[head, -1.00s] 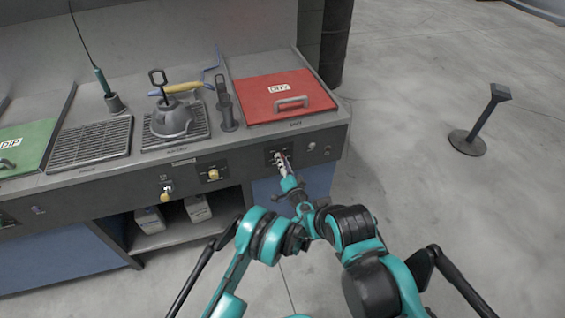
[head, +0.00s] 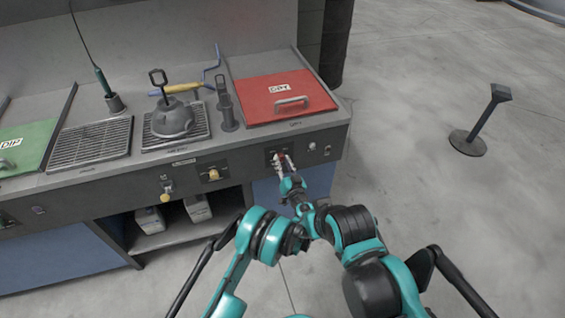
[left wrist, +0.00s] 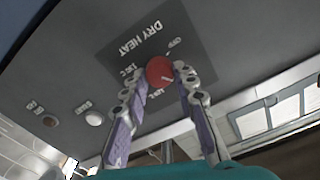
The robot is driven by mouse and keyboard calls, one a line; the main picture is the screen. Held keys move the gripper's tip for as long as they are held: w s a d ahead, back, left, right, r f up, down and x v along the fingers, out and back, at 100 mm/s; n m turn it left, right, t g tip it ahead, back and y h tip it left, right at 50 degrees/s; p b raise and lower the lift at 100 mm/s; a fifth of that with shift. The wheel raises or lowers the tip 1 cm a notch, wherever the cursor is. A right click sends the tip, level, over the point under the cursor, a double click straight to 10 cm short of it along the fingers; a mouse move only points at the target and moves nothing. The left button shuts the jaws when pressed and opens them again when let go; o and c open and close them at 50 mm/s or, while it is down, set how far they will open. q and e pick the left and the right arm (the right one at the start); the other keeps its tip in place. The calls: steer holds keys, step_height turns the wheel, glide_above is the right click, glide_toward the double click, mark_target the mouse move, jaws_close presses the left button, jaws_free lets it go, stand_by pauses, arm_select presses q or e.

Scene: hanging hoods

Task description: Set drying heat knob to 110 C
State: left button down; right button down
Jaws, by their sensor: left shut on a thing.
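The red drying heat knob (left wrist: 159,71) sits on the dark DRY HEAT plate (left wrist: 180,40), which appears upside down in the left wrist view. My left gripper (left wrist: 160,74) has its two fingers on opposite sides of the knob and is shut on it. A pale line shows on the knob face; its exact setting is hard to read. OFF stands at the upper right of the knob, with small temperature marks at its left and below. In the head view the knob (head: 282,155) shows small between the fingers. My right gripper is not in view.
The panel lies below the red lid (head: 285,95). Open floor lies at the right.

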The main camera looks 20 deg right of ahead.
mark_target(279, 137)
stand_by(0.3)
arm_select(q)
steer(key=c, duration=1.2)
jaws_free()
steer(key=shift+w, duration=0.1)
step_height(279, 137, up, 10)
steer(key=shift+f, duration=0.1)
